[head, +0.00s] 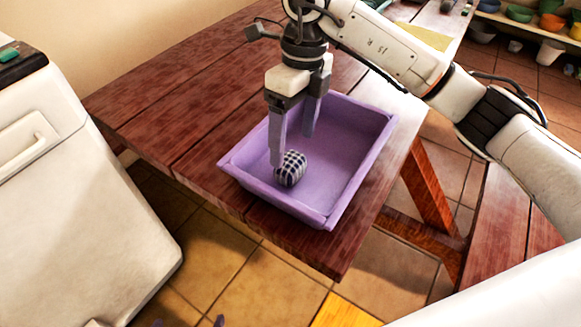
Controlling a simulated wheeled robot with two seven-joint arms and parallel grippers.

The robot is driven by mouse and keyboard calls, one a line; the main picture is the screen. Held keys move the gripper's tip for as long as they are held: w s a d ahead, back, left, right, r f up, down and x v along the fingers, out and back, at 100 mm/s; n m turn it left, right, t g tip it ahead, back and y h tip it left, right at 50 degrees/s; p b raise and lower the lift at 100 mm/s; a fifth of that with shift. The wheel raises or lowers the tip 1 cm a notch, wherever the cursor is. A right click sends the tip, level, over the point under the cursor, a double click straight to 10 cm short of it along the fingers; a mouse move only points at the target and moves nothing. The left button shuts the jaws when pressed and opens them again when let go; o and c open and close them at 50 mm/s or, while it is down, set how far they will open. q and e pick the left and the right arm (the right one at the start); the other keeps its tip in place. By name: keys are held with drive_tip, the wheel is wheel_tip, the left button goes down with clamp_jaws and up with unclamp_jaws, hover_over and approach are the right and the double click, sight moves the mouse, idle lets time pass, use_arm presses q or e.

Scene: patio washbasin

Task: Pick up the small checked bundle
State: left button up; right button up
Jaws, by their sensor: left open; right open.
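The small checked bundle (291,170), dark blue and white, lies in the purple tray (345,190) toward its left side. The tray stands at the near corner of the reddish wooden table. My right gripper (293,150) reaches down over the tray, open, fingers pointing down. Its left fingertip is right beside the bundle's left edge in the picture. Its other fingertip is above and behind the bundle. I cannot tell whether either touches it. Only the fingertips of my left gripper (188,322) show at the bottom edge, apart, low over the floor and far from the bundle.
A white appliance (70,190) stands at the left, apart from the table (190,110). A wooden bench (497,235) is at the right. Shelves with several colored bowls (520,13) are at the back right. The tray around the bundle is otherwise empty.

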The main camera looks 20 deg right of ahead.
sight(290, 156)
drive_tip(key=shift+s+a+f, duration=0.1)
drive_tip(key=shift+a+f, duration=0.05)
drive_tip(key=shift+f, duration=0.75)
drive_tip(key=shift+s+a+f, duration=0.1)
drive_tip(key=shift+a+f, duration=0.05)
drive_tip(key=shift+f, duration=0.75)
drive_tip(key=shift+s+a+f, duration=0.1)
drive_tip(key=shift+a+f, duration=0.05)
drive_tip(key=shift+f, duration=0.75)
drive_tip(key=shift+w, duration=0.1)
drive_tip(key=c, duration=1.3)
